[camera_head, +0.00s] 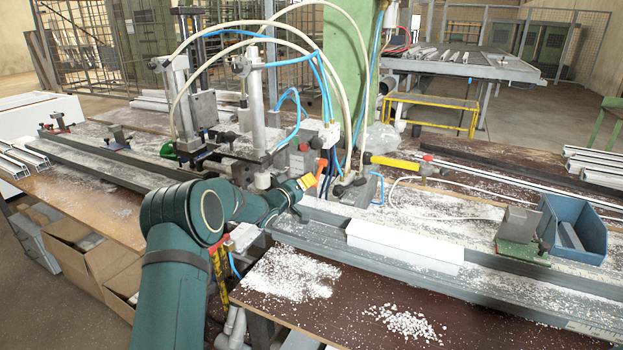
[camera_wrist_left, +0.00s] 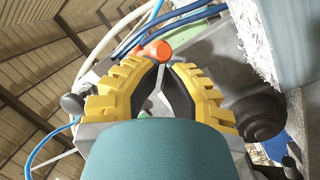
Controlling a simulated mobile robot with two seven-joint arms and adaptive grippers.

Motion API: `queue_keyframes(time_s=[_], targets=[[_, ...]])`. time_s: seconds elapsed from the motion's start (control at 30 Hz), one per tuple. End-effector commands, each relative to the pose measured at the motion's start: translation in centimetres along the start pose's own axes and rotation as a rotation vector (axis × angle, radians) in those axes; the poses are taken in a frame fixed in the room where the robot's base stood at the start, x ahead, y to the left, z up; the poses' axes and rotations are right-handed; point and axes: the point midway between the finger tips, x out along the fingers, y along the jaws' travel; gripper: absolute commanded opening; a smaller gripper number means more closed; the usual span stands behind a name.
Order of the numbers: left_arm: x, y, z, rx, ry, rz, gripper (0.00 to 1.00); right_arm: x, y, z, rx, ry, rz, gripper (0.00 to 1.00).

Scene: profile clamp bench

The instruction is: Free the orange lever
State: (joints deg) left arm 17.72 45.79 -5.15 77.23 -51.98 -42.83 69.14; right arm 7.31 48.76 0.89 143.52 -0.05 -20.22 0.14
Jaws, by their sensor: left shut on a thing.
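The orange lever (camera_head: 321,162) stands at the valve block beside the clamp columns, with hoses close around it. In the left wrist view its rounded orange end (camera_wrist_left: 155,49) shows just beyond my fingertips. My left gripper (camera_head: 306,182) reaches in from the left, low over the rail. In the left wrist view its yellow ribbed fingers (camera_wrist_left: 160,68) come together at the lever and are shut on it. The part of the lever between the fingertips is mostly hidden. My right gripper is not in view.
Blue and white hoses (camera_head: 325,85) arch over the clamp columns (camera_head: 255,105). A white profile (camera_head: 405,246) lies on the long rail to the right. A blue bin (camera_head: 573,232) and a green-based block (camera_head: 519,228) stand farther right. White chips litter the bench.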

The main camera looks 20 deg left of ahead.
Motion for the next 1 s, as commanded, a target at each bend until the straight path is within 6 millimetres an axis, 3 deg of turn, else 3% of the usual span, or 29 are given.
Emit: queue_keyframes(time_s=[0.5, 1.0], targets=[[1.1, -2.3, 1.0, 0.0, 0.0, -0.001, 0.0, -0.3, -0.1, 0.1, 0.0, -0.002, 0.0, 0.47], [0.7, -2.5, 1.1, -0.001, 0.0, -0.002, 0.0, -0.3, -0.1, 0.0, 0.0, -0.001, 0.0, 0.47]])
